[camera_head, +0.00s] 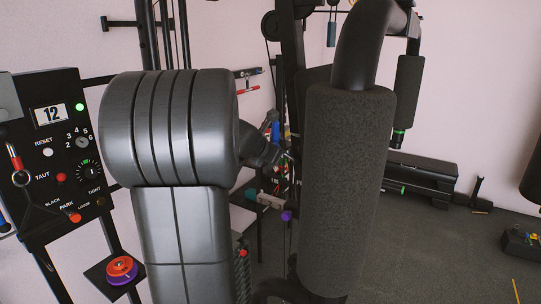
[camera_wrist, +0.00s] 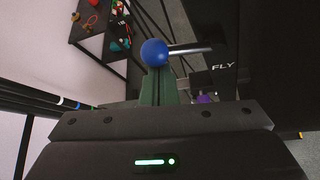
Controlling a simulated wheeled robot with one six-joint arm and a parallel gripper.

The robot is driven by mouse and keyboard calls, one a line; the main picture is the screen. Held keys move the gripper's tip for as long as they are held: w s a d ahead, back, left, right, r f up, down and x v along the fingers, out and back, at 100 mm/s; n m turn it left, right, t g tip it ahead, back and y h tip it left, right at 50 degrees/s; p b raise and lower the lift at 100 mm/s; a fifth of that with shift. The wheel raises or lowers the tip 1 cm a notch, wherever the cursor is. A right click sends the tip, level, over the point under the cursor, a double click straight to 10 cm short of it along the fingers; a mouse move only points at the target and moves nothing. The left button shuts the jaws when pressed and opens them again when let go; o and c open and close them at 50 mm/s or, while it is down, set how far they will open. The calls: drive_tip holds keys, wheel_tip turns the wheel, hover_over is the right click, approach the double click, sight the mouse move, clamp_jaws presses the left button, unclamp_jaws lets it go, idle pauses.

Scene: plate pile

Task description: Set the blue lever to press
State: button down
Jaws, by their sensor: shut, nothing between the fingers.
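The blue lever shows in the wrist view as a round blue knob (camera_wrist: 154,52) on a metal rod that runs right toward a dark panel marked FLY. My gripper (camera_wrist: 157,74) has its greenish fingers together and empty, with their tips right at the knob's lower edge. I cannot tell whether they touch it. No PRESS marking is readable. In the head view my arm and a thick foam roller block much of the view. A small blue part (camera_head: 275,131) shows between them, but I cannot tell if it is the lever's knob.
A control box (camera_head: 52,140) with a display reading 12 stands at the left. The dark foam roller (camera_head: 345,190) stands close on the right of my arm. A purple knob (camera_wrist: 204,99) sits below the rod. A shelf with small coloured items (camera_wrist: 100,25) is at the upper left.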

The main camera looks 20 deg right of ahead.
drive_tip(key=shift+f, duration=0.15)
drive_tip(key=s+a+r+b, duration=0.2)
drive_tip(key=s+a+b, duration=0.1)
drive_tip(key=s+a, duration=0.3)
drive_tip(key=shift+s+a, duration=0.15)
drive_tip(key=shift+a, duration=0.3)
idle(0.3)
drive_tip(key=shift+f, duration=0.1)
